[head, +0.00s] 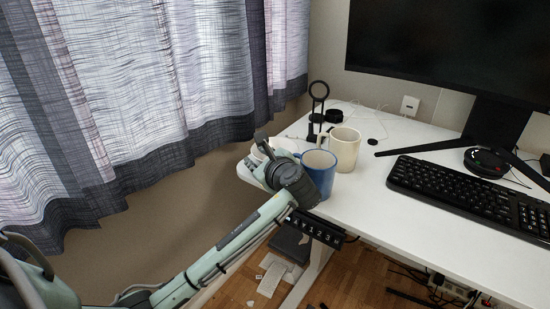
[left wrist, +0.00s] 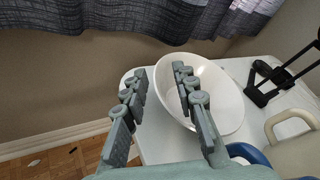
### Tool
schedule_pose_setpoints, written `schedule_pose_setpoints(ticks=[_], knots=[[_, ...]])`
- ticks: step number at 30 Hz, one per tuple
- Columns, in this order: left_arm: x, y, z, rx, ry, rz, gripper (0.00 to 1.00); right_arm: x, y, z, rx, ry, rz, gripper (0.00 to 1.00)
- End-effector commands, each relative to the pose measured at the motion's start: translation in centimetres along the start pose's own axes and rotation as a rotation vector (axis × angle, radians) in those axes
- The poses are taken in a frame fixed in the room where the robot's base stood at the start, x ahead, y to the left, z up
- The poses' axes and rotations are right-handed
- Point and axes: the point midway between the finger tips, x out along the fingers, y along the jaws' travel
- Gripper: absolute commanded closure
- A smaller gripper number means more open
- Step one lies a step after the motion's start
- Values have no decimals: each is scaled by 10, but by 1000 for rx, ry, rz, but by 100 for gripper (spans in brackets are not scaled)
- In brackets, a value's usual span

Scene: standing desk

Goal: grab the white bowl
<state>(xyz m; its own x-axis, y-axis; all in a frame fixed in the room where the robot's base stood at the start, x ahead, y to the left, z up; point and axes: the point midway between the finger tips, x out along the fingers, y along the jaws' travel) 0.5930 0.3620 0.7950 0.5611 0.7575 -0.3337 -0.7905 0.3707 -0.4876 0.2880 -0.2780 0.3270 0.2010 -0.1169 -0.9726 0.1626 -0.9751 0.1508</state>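The white bowl (left wrist: 228,98) stands at the left end of the white desk and fills the middle of the left wrist view. In the head view the bowl (head: 288,144) is mostly hidden behind my left gripper (head: 268,150). In the left wrist view my left gripper (left wrist: 160,72) is open, its two fingers apart with nothing clasped between them. One finger overlaps the bowl's opening and the other is outside its left rim. I cannot tell whether either finger touches the bowl. My right gripper is in neither view.
A blue mug (head: 319,172) and a cream mug (head: 345,148) stand close to the right of the bowl. A black stand (head: 318,112) is behind them. A keyboard (head: 470,190) and monitor are further right. A curtain (head: 150,90) hangs at left.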

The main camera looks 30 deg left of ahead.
Motion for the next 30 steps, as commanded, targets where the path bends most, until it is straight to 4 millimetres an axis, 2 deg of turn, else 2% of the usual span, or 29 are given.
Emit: schedule_pose_setpoints(ticks=[1,6,23,30], knots=[[0,0,0,0,0,0,79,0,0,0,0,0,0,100],[0,0,0,0,0,0,100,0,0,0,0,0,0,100],[-1,-2,3,-2,-1,-1,100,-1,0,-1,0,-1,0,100],[-10,-15,24,-6,-1,-4,100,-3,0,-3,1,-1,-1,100]])
